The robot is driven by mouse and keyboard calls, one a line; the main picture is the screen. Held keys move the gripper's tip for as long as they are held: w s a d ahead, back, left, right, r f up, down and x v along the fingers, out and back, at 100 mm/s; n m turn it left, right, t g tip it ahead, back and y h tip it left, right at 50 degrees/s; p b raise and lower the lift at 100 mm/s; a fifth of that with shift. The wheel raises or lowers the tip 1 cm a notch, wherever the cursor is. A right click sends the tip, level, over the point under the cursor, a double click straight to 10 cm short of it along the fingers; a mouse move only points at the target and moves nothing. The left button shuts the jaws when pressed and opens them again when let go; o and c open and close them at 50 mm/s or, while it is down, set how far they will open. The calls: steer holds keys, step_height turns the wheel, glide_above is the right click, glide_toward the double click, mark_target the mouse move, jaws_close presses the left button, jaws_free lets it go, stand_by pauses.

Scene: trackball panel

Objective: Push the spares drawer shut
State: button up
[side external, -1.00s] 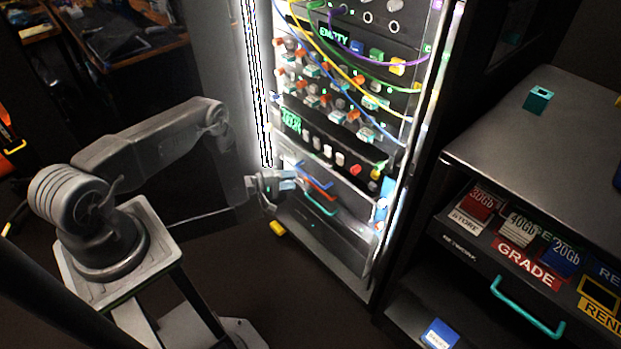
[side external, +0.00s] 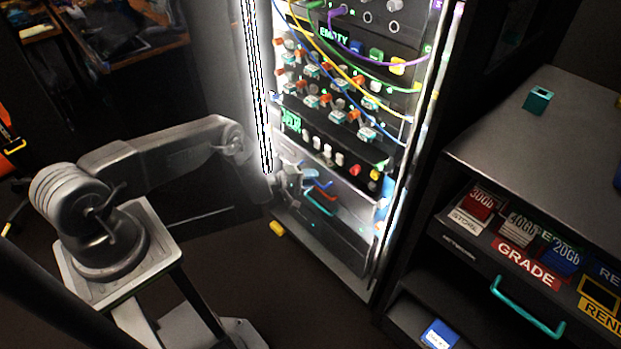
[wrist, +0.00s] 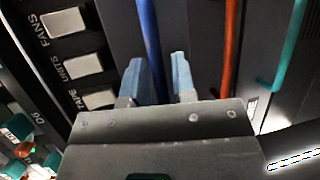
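My gripper (side external: 298,186) is at the lower part of the lit rack, close to a group of blue, red and teal handles. In the wrist view its two pale blue fingers (wrist: 160,78) are apart. A blue handle (wrist: 148,35) runs down to the space between them; contact is unclear. The red handle (wrist: 231,45) and the teal handle (wrist: 288,45) are to the right of the fingers. In the side view the teal handle (side external: 320,206) is lowest, and my gripper partly hides the handles. No spares label is readable, and I cannot tell how far each drawer stands out.
A panel with white buttons (wrist: 65,22) marked FANS, UNITS and TAPE is left of the fingers. Cables (side external: 350,85) hang across the upper rack. A dark cabinet (side external: 500,125) stands at right. A yellow object (side external: 277,229) lies low before the rack.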

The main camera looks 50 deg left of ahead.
mark_target(320, 171)
jaws_close()
steer(key=shift+w, duration=0.1)
steer(key=w, duration=0.3)
steer(key=shift+w+f, duration=0.1)
steer(key=shift+w, duration=0.55)
steer(key=shift+o, duration=1.4)
jaws_free()
